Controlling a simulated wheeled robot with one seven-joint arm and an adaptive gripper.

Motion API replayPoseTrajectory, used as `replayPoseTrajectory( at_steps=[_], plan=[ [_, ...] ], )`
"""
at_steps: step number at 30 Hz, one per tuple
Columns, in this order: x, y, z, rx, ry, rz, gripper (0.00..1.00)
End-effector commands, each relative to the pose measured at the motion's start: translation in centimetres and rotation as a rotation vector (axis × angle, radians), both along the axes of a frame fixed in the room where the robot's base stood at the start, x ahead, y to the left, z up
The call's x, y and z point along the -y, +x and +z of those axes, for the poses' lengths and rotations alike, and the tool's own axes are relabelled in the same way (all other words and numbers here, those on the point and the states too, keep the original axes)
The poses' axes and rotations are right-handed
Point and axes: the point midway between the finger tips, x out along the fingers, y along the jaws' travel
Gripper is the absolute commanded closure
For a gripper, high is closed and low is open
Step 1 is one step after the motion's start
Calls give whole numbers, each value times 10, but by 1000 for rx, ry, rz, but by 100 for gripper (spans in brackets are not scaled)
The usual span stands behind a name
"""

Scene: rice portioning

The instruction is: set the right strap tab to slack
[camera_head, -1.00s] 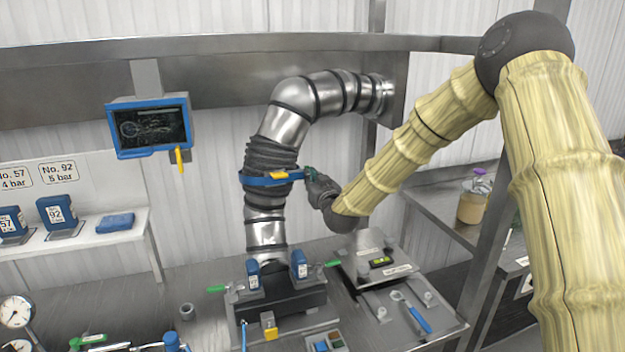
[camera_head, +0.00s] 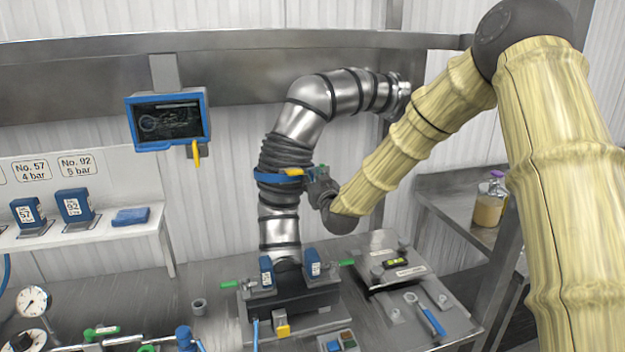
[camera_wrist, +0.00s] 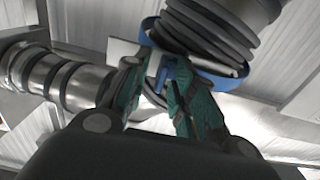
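A blue strap (camera_head: 268,178) rings the black ribbed sleeve of the steel pipe, with a yellow piece (camera_head: 292,171) on its front right. The strap also shows in the wrist view (camera_wrist: 236,82), close in front of my gripper. My gripper (camera_head: 314,178) is at the right side of the strap. In the wrist view, my green-padded fingers (camera_wrist: 154,70) stand apart, with a small blue part of the strap between or just behind their tips. I cannot tell whether they touch it. The right tab is mostly hidden by my fingers.
The steel pipe (camera_head: 346,92) bends right to the wall above my gripper. Below stands a dark block (camera_head: 290,296) with blue-capped clamps and green handles. A plate with a blue-handled wrench (camera_head: 432,318) lies to the right. A screen (camera_head: 168,121) hangs at left.

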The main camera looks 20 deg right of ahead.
Motion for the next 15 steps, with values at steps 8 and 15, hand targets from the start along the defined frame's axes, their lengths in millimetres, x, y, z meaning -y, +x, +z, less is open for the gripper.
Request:
replayPoseTrajectory(
  at_steps=[8,15],
  plan=[
    [-1,0,0,0,0,1,71],
    [-1,-20,0,0,0,1,71]
  ],
)
